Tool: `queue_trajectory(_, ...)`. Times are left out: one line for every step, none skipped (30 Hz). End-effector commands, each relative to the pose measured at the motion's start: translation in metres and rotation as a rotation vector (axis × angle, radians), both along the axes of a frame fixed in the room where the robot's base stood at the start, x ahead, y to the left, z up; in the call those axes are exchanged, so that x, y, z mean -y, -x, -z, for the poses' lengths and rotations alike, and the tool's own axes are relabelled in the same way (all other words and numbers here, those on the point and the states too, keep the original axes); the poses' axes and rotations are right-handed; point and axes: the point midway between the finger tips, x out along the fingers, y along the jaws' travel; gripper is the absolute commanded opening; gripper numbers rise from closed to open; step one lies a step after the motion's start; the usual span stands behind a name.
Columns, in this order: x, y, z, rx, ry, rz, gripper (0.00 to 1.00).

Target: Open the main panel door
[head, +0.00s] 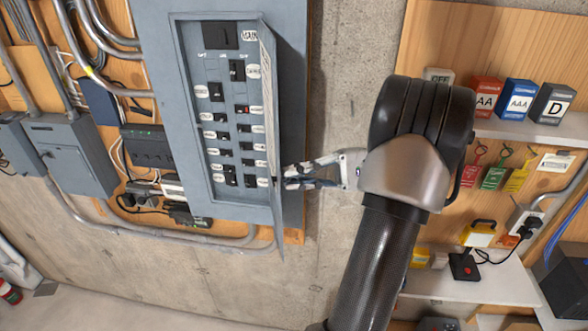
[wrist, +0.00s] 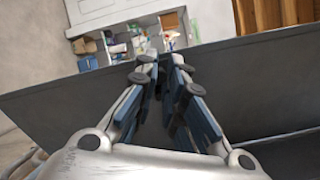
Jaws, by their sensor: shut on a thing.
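The main panel (head: 155,90) is a grey-blue metal box on the wall in the head view, with its black breakers (head: 222,130) exposed. Its main panel door (head: 271,110) is swung out along the right side and shows almost edge-on. My gripper (head: 284,178) comes from the right and is shut on the door's lower part; the exact contact is partly hidden. In the wrist view the door (wrist: 50,105) is a wide dark grey band, and my gripper's fingers (wrist: 162,68) are close together at it.
Bare concrete wall lies between panel and arm. At right are shelves (head: 520,130) with battery boxes (head: 519,98), hanging colored tags (head: 494,177) and small devices. Conduits and a smaller grey box (head: 70,150) are at left. The wrist view shows a distant cluttered shelf (wrist: 135,40).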

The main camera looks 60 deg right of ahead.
Motion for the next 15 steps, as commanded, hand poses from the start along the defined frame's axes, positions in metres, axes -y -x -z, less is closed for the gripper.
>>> queue_trajectory(0.0004,-0.0001,0.0011,-0.003,0.001,0.002,0.0)
queue_trajectory(0.0003,0.0,0.0013,-0.003,0.001,0.002,0.0)
queue_trajectory(0.0003,-0.0001,0.0014,-0.003,0.001,0.002,0.0)
queue_trajectory(0.0003,-0.0001,0.0014,-0.003,0.001,0.002,0.0)
queue_trajectory(0.0003,-0.0001,0.0014,-0.003,0.001,0.001,0.0)
queue_trajectory(0.0002,-0.0002,0.0014,-0.003,0.001,0.001,0.0)
queue_trajectory(0.0002,-0.0002,0.0014,-0.003,0.002,0.0,0.0)
queue_trajectory(0.0001,-0.0003,0.0014,-0.004,0.001,0.0,0.0)
queue_trajectory(0.0001,-0.0003,0.0014,-0.004,0.001,0.0,0.0)
queue_trajectory(0.0001,-0.0003,0.0015,-0.004,0.001,0.0,0.12)
queue_trajectory(0.0,-0.0003,0.0015,-0.004,0.001,0.0,0.14)
queue_trajectory(0.0001,-0.0004,0.0014,-0.004,0.001,0.0,0.17)
queue_trajectory(0.0001,-0.0004,0.0014,-0.004,0.001,0.0,0.19)
queue_trajectory(0.0001,-0.0004,0.0013,-0.003,0.002,0.0,0.21)
queue_trajectory(0.0002,-0.0005,0.0011,-0.003,0.001,0.001,0.23)
